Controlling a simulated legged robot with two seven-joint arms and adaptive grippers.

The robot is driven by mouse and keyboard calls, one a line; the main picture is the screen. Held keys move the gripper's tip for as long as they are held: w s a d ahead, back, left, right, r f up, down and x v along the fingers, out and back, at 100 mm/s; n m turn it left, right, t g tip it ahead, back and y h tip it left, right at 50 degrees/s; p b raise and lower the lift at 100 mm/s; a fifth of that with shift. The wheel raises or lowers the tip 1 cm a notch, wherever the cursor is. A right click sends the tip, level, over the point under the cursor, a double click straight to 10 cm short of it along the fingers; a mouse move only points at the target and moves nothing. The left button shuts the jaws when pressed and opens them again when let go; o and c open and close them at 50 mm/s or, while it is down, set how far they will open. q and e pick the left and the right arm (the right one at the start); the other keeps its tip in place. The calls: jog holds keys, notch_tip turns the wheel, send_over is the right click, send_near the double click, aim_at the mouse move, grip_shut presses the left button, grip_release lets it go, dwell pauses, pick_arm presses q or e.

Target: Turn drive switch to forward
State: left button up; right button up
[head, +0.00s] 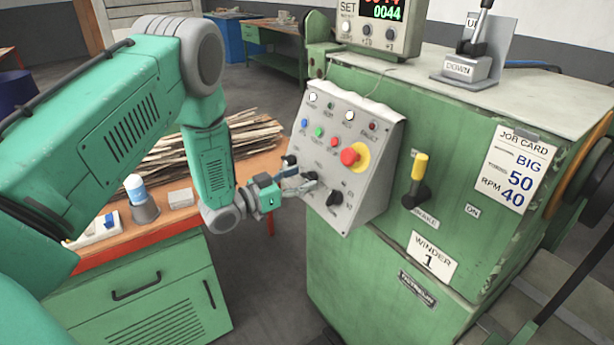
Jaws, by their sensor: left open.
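The grey control panel (385,150) is fixed to the front of the green winder machine. It carries small coloured buttons, a red emergency button on yellow (349,156) and black rotary switches along its lower part. One black switch (335,198) shows at the lower right and another (289,160) at the left edge. My left gripper (308,182) is open, with its fingers at the lower middle of the panel, between these switches. The fingers hide what lies behind them, and I cannot tell whether they touch a switch. The drive switch's label is too small to read. My right gripper is not in view.
A counter box (378,38) and an UP/DOWN lever (474,50) stand on the machine top. A yellow-handled brake lever (418,178) sticks out right of the panel. A bench (150,290) with wood strips, a cup and small parts stands at the left.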

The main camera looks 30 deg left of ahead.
pick_arm(q)
jog(key=shift+x, duration=0.95)
jog(key=shift+a, duration=0.1)
jog(key=shift+c, duration=0.5)
jog(key=c, duration=1.1)
